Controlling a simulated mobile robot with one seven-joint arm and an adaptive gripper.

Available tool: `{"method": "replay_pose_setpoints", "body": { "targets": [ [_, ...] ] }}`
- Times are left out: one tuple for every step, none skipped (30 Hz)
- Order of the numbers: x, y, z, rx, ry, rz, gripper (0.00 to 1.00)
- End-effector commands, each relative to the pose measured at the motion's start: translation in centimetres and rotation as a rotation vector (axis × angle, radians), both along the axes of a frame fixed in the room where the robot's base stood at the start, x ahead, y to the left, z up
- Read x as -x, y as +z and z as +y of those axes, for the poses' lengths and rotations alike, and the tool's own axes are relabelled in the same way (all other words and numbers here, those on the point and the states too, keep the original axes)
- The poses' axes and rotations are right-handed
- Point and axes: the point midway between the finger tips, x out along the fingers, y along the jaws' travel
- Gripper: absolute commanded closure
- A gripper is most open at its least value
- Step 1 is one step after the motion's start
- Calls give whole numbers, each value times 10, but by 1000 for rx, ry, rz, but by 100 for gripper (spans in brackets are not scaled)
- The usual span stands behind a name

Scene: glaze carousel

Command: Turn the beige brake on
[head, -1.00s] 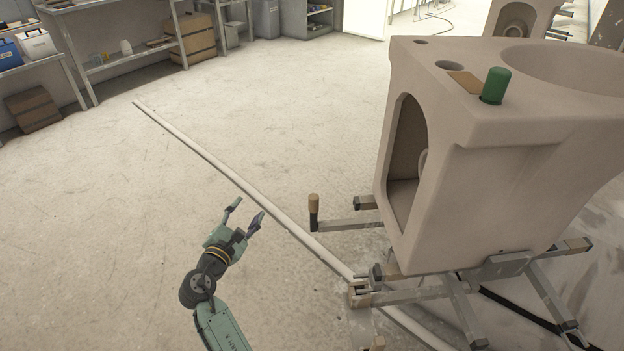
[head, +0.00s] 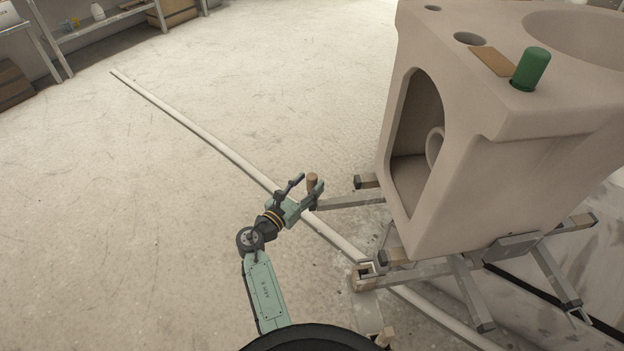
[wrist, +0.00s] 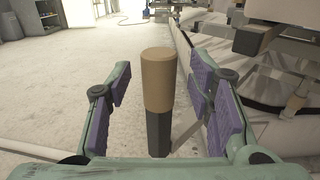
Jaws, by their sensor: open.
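The beige brake handle (head: 312,182) is a short upright beige cylinder on a dark stem, at the left end of a metal bar beside the large beige ceramic piece. My gripper (head: 307,183) is open around or just in front of the handle in the head view. The purple finger pads (wrist: 160,112) do not appear to touch it. The lower end of the dark stem is hidden by the gripper body in the wrist view.
The ceramic piece (head: 470,160) stands on a metal frame (head: 465,290) to the right, with a green cylinder (head: 531,69) on top. A long pale pipe (head: 200,133) lies across the floor. Open floor (head: 120,230) lies to the left; shelving (head: 110,20) stands behind.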

Motion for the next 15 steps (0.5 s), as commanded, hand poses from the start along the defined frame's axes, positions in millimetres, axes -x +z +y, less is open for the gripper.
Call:
{"method": "replay_pose_setpoints", "body": {
  "targets": [
    [-6, 1, -4, 0, -1, -1, 53],
    [-9, 1, -6, 0, -1, -1, 53],
    [-12, 0, -9, 0, -2, 0, 53],
    [-14, 0, -10, 0, -2, 0, 53],
    [-15, 0, -11, -1, -1, -1, 53],
    [-17, 0, -12, -1, 0, -1, 53],
    [-18, 0, -13, -1, 1, -1, 53],
    [-18, 0, -13, -1, 1, -1, 53],
    [-19, 0, -13, -1, 1, -1, 53],
    [-19, 0, -13, -1, 1, -1, 53],
    [-19, 0, -13, -1, 1, -1, 53],
    [-19, 0, -13, -1, 1, -1, 53],
    [-19, 0, -13, -1, 1, -1, 53],
    [-19, 0, -13, -1, 1, -1, 53],
    [-19, 0, -13, -1, 1, -1, 53]
  ]
}}
